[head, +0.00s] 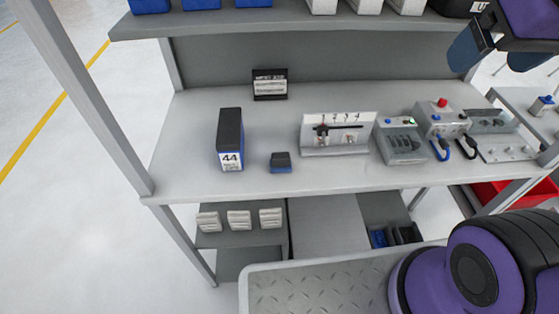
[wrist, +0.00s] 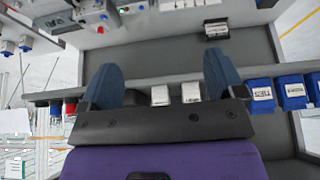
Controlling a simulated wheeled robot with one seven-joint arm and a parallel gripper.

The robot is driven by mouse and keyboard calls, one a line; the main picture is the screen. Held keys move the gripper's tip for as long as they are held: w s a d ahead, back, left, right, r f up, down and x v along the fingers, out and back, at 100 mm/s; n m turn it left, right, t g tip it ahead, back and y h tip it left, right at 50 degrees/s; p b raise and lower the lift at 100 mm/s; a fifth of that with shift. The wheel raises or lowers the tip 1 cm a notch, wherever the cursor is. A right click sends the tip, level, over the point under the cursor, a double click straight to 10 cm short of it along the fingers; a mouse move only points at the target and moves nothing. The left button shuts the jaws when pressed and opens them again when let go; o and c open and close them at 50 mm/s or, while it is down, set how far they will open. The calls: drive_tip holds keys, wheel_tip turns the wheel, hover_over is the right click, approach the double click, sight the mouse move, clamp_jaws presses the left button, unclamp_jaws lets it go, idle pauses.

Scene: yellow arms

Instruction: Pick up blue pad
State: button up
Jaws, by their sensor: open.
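A small block with a dark top and blue lower edge (head: 281,162), the likeliest blue pad, lies on the grey workbench (head: 190,185) near its front edge. It is just right of an upright dark box marked 44 (head: 230,140). I cannot make it out in the wrist view. My gripper (head: 495,55) is high at the upper right of the head view, well apart from the block. In the wrist view my gripper (wrist: 160,68) has its two blue fingers spread wide, with nothing held between them.
A numbered panel (head: 338,133) and control boxes (head: 400,140) stand right of the block. A black label holder (head: 270,84) stands behind. An upper shelf (head: 290,22) with blue and white bins overhangs the back. The bench's left part is clear.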

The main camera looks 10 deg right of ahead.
drive_tip(key=shift+o, duration=0.4)
drive_tip(key=shift+w+a, duration=0.1)
drive_tip(key=shift+w, duration=0.1)
drive_tip(key=g, duration=0.5)
hover_over(281, 156)
drive_tip(key=f, duration=2.8)
drive_tip(key=shift+w, duration=0.2)
drive_tip(key=shift+s+f, duration=0.1)
drive_tip(key=shift+f, duration=5.45)
